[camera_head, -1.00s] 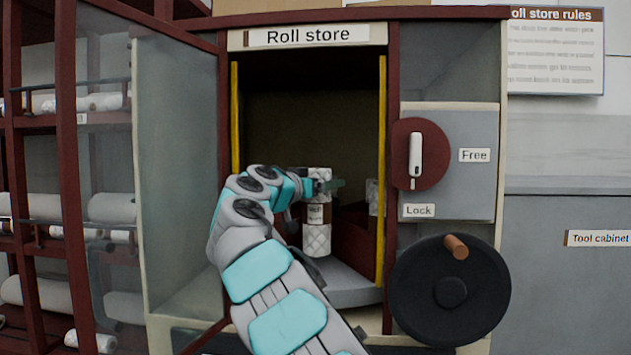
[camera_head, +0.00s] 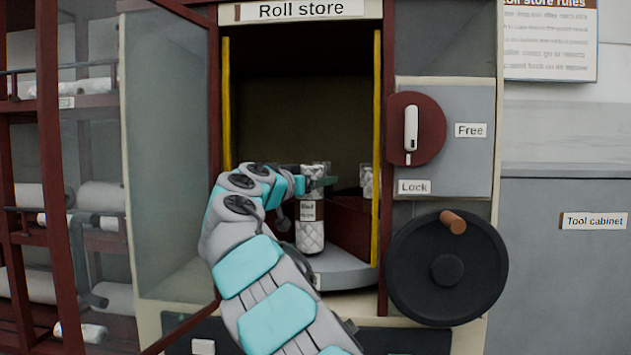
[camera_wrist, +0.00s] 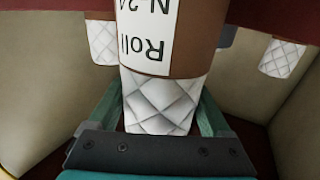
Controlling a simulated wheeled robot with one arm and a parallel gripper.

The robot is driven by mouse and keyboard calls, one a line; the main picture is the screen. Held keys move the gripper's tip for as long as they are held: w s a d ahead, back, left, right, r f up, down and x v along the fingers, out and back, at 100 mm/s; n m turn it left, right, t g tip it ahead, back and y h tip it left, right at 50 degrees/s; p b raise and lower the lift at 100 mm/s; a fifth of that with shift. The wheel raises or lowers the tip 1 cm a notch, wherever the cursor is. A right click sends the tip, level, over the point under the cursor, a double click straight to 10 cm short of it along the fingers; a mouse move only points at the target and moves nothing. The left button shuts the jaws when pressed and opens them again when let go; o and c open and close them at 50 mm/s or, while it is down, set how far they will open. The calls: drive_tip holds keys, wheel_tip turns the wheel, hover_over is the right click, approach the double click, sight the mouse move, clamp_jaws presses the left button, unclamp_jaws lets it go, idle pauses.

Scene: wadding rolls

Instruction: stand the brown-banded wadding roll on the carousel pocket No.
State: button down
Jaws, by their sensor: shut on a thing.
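The brown-banded roll (camera_head: 310,238) is white and quilted, with a wide brown band and a white label. It is upright inside the roll store, above or on the grey carousel disc (camera_head: 345,277); I cannot tell whether its base touches. My gripper (camera_head: 318,184) is shut on its upper part, with a green finger showing. In the wrist view the roll (camera_wrist: 160,100) stands between the two green fingers; the label reads "Roll N-24", its end cut off. The arm hides part of the disc, and no pocket number is readable.
Another quilted roll (camera_head: 366,181) stands at the back right, behind a dark red divider (camera_head: 350,228). The yellow-edged opening (camera_head: 376,150) is close on the right. A glass door (camera_head: 165,160) stands open at left.

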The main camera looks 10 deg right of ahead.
drive_tip(key=shift+f, duration=0.15)
unclamp_jaws()
drive_tip(key=shift+s, duration=0.1)
